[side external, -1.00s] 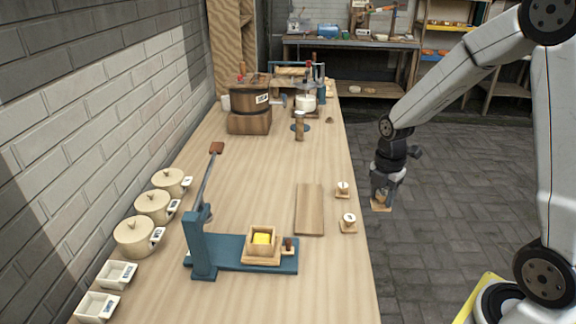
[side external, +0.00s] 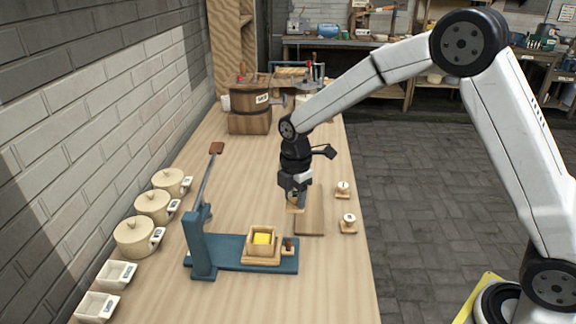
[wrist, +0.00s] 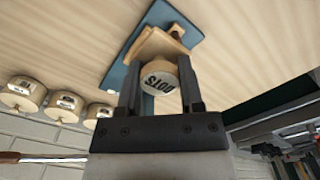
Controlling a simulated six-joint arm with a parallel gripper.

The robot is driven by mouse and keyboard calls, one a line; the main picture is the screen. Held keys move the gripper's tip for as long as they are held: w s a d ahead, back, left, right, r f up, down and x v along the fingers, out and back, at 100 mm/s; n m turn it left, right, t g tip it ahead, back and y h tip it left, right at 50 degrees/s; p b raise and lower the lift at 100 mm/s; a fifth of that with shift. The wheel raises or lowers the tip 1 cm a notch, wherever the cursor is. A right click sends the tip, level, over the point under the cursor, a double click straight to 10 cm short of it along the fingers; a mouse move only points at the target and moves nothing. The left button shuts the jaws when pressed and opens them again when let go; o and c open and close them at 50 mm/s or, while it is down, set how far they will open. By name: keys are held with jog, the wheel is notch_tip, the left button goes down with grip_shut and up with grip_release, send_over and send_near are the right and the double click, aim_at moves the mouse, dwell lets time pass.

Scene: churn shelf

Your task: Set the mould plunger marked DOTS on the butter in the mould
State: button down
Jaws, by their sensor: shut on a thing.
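My gripper (side external: 295,192) is shut on a wooden mould plunger with a round cap (wrist: 162,78) marked DOTS, held above the bench near the wooden board. The plunger's square plate (side external: 295,209) hangs below the fingers. The square wooden mould (side external: 250,257), with yellow butter (side external: 262,239) inside, sits on the blue base of the press (side external: 228,254), nearer the camera and left of my gripper. The plunger is apart from the mould. In the wrist view the blue base (wrist: 187,18) shows behind the plunger; the butter is hidden there.
The press's blue post (side external: 202,245) and raised lever (side external: 209,180) stand left of the mould. Two other plungers (side external: 343,188) (side external: 349,222) stand near the right edge, beside the wooden board (side external: 312,222). Lidded pots (side external: 137,236) and white dishes (side external: 97,306) line the wall.

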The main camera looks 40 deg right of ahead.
send_over(262, 240)
jog(key=shift+f, duration=0.2)
jog(key=shift+f, duration=0.15)
jog(key=shift+f, duration=2.15)
jog(key=shift+f, duration=0.95)
dwell(0.8)
jog(key=shift+r, duration=0.1)
dwell(0.5)
jog(key=shift+c, duration=0.7)
grip_release()
jog(key=c, duration=0.4)
jog(key=shift+r, duration=0.15)
